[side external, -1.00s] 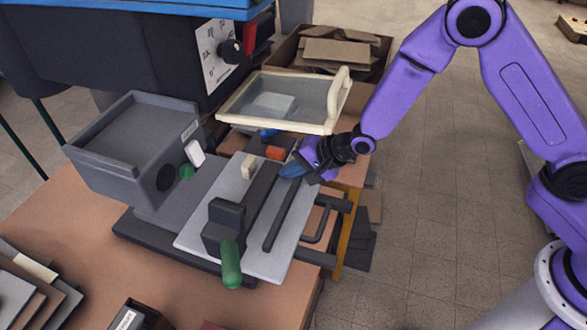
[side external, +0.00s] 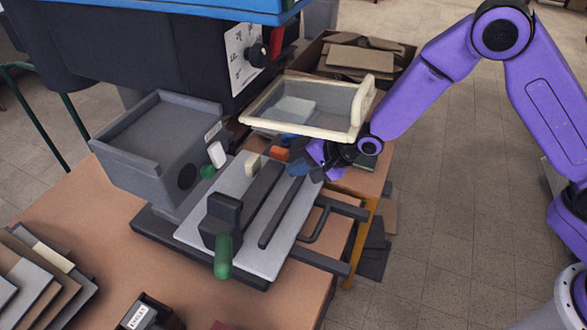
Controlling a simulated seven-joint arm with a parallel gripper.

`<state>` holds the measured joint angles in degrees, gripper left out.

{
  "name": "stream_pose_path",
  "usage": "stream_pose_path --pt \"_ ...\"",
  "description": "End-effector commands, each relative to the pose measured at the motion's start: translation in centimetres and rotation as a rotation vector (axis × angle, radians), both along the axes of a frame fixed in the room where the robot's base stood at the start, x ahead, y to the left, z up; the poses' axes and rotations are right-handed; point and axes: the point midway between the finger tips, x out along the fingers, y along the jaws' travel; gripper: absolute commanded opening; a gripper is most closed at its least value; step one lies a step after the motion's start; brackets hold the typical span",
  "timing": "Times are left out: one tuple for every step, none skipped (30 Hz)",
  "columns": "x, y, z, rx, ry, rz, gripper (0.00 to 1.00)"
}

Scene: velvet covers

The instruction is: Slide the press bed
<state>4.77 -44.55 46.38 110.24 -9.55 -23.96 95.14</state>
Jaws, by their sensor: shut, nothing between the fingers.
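The press bed (side external: 227,235) is a light grey plate with dark slots, on a dark base with rails (side external: 345,207). My gripper (side external: 298,166) has blue fingertips, shut and empty, at the bed's far right corner. I cannot tell whether the fingertips touch the bed or what lies behind them.
A dark machine with a dial (side external: 241,58) stands at the back left. Stacked boards (side external: 35,275) and a small labelled box (side external: 145,312) lie at the near left. Open floor is at the right.

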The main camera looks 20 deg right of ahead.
Motion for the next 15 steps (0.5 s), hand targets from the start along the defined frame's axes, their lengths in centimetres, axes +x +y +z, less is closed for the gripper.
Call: stream_pose_path --pt "-0.4 -0.5 0.6 0.000 -0.001 -0.001 0.00" --pt "-0.6 -0.7 1.0 0.001 -0.001 -0.001 0.00" --pt "-0.9 -1.1 1.5 0.001 -0.001 -0.001 0.00" --pt "-1.2 -1.4 1.8 0.001 -0.001 -0.001 0.00" --pt "-1.5 -1.6 2.2 0.001 -0.001 -0.001 0.00" --pt "-1.9 -2.0 2.6 0.001 -0.002 -0.001 0.00" --pt "-2.1 -2.2 2.9 0.001 -0.002 -0.001 0.00" --pt "-2.4 -2.4 3.2 0.001 -0.001 0.000 0.00" --pt "-2.7 -2.7 3.6 0.000 -0.001 -0.001 0.00" --pt "-2.9 -2.9 3.9 0.001 -0.001 -0.001 0.00" --pt "-3.1 -3.2 4.1 0.001 -0.001 -0.001 0.00" --pt "-3.3 -3.4 4.5 0.001 -0.001 -0.001 0.00" --pt "-3.4 -3.6 4.7 0.002 -0.001 -0.002 0.00" --pt "-3.6 -3.7 4.9 0.002 -0.001 -0.002 0.00" --pt "-3.8 -3.9 5.1 0.001 0.000 -0.002 0.00"
